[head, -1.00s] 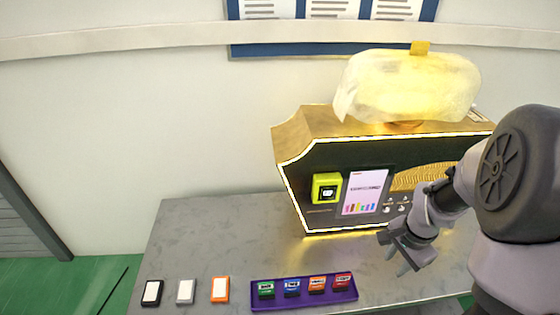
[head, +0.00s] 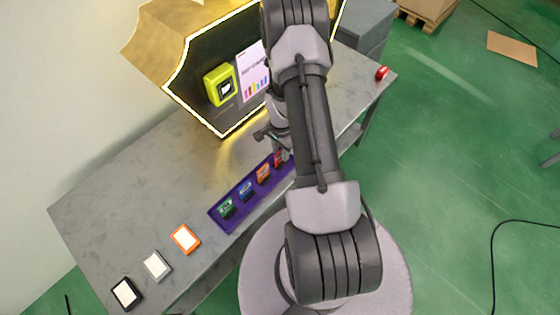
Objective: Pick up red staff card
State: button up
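A small red object (head: 382,73) with a pale patch lies at the far right end of the grey table (head: 215,165); it may be the red staff card, but it is too small to tell. A red item (head: 280,159) also sits at the right end of the purple tray (head: 232,219), partly covered by my arm. My gripper (head: 275,138) is above the table by the tray's right end, largely hidden by my arm. I cannot see its fingertips clearly or anything held.
The tray also holds green, blue and orange items. Black-, grey- and orange-edged cards (head: 185,239) lie left of it. A gold-and-black vending machine (head: 200,60) with a lime-green reader (head: 220,86) stands at the table's back. Green floor is open at right.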

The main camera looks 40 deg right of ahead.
aim_at(280, 163)
notch_tip(280, 163, down, 4)
jog(key=shift+a+f+b, duration=0.15)
jog(key=shift+f+b, duration=0.1)
jog(key=shift+b, duration=0.55)
jog(key=shift+r, duration=0.15)
jog(key=shift+c, duration=0.4)
grip_shut()
